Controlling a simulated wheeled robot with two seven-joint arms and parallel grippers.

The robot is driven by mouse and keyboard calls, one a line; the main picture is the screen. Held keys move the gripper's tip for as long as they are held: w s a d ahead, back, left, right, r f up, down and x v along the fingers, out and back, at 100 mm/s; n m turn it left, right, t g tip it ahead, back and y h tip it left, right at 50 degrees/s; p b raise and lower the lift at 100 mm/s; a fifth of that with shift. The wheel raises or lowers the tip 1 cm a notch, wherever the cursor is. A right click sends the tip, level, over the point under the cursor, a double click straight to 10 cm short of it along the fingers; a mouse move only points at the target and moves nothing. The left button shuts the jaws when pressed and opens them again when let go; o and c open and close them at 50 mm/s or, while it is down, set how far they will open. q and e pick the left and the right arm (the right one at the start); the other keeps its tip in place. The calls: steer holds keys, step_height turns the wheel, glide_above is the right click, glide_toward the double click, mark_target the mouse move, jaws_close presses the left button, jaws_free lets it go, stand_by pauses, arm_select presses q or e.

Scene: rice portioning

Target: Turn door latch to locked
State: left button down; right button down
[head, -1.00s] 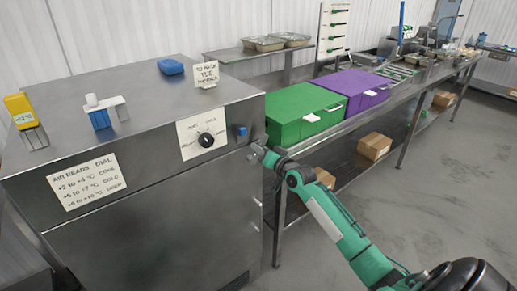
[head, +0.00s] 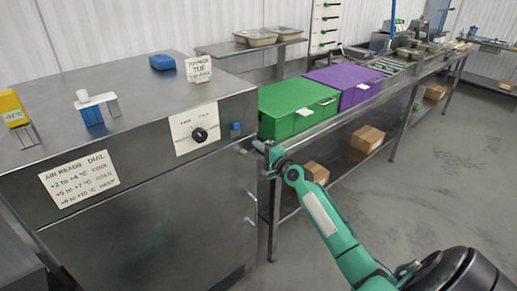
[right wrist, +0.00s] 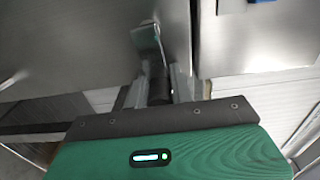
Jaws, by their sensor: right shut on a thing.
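A steel cabinet (head: 150,215) fills the left of the head view, with its door on the front. My right gripper (head: 262,147) is at the cabinet's right front edge, below a blue button (head: 236,128). In the right wrist view, a bright metal latch handle (right wrist: 146,38) stands out in front of the steel door. My right gripper (right wrist: 157,88) is shut on the latch, around its dark lower part. The latch is too small in the head view to tell its angle. My left gripper is not in view.
A dial plate (head: 195,128) with a black knob sits on the cabinet front. A green box (head: 290,118) and a purple box (head: 345,88) stand on the steel bench right of the cabinet. Cardboard boxes (head: 367,139) sit on its lower shelf. The floor at right is clear.

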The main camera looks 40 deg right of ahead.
steer(key=shift+w+d+r+m, duration=0.1)
steer(key=shift+d+r+m, duration=0.1)
steer(key=shift+m, duration=0.9)
steer(key=shift+f, duration=0.15)
steer(key=c, duration=1.4)
jaws_free()
steer(key=shift+o, duration=0.7)
steer(key=shift+a+f, duration=0.1)
steer(key=shift+f, duration=0.1)
steer(key=s+d+b, duration=0.1)
steer(key=s+b, duration=0.1)
steer(key=s, duration=1.1)
steer(key=shift+s, duration=0.4)
